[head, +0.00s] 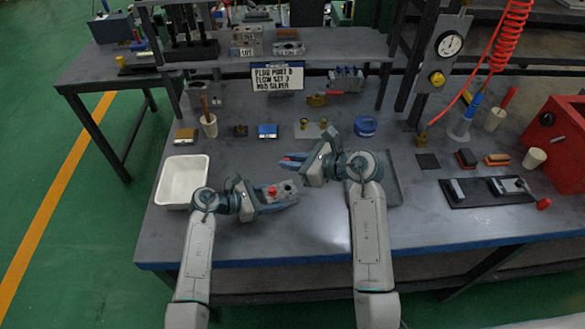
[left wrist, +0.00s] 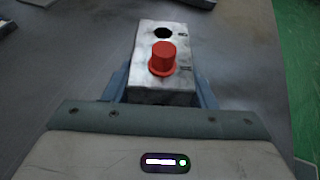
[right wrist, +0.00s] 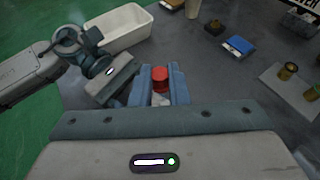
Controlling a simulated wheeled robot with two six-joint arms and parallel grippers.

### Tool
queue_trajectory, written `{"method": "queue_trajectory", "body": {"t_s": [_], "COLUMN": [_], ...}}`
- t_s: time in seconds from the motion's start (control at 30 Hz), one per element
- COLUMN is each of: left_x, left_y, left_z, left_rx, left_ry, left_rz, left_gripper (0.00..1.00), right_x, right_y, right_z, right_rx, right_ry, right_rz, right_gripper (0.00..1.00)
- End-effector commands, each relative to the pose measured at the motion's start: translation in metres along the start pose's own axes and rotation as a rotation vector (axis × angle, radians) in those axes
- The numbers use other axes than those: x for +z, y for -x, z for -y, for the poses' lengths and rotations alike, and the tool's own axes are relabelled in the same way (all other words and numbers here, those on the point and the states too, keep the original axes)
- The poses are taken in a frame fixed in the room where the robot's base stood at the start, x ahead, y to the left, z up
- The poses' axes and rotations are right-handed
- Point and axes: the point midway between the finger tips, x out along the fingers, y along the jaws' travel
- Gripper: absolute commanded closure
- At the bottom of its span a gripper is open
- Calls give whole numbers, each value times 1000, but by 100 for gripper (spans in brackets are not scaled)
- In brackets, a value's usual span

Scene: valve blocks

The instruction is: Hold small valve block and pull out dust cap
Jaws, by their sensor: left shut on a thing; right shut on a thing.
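The small valve block (left wrist: 150,85) is a grey metal block held between the fingers of my left gripper (head: 272,197), just above the bench. A red dust cap (left wrist: 162,58) stands on its top face. Beside that cap is an open dark port (left wrist: 163,32). The block also shows in the head view (head: 288,190). My right gripper (head: 294,160) is shut on another red cap (right wrist: 160,79), up and to the right of the block and apart from it. The right fingers partly hide what lies below that cap.
A white bin (head: 181,182) stands at the left of the bench. A dark tray (head: 386,188) lies behind my right arm. A blue round container (head: 365,126), a blue block (head: 267,131) and brass fittings (head: 322,123) stand farther back. A sign (head: 277,77) hangs from the shelf.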

Motion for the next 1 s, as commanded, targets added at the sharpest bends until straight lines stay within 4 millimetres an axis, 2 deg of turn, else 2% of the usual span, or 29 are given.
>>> {"method": "queue_trajectory", "body": {"t_s": [0.2,0.23,0.33,0.6,0.73,0.87,1.0], "left_x": [0,0,0,0,-1,-2,-2], "left_y": [0,0,0,0,8,30,61], "left_z": [0,0,0,0,0,0,0], "left_rx": [0,0,0,0,1,1,1], "left_ry": [0,0,0,0,-1,-2,-2], "left_rz": [0,0,0,0,-1,-4,-5], "left_gripper": [90,43,24,24,24,24,24], "right_x": [0,0,0,0,0,0,0], "right_y": [0,0,0,0,0,0,0], "right_z": [0,0,0,0,0,0,0], "right_rx": [0,0,0,0,0,0,0], "right_ry": [0,0,0,0,0,0,0], "right_rz": [0,0,0,0,0,0,0], "right_gripper": [100,100,100,100,100,100,100]}}
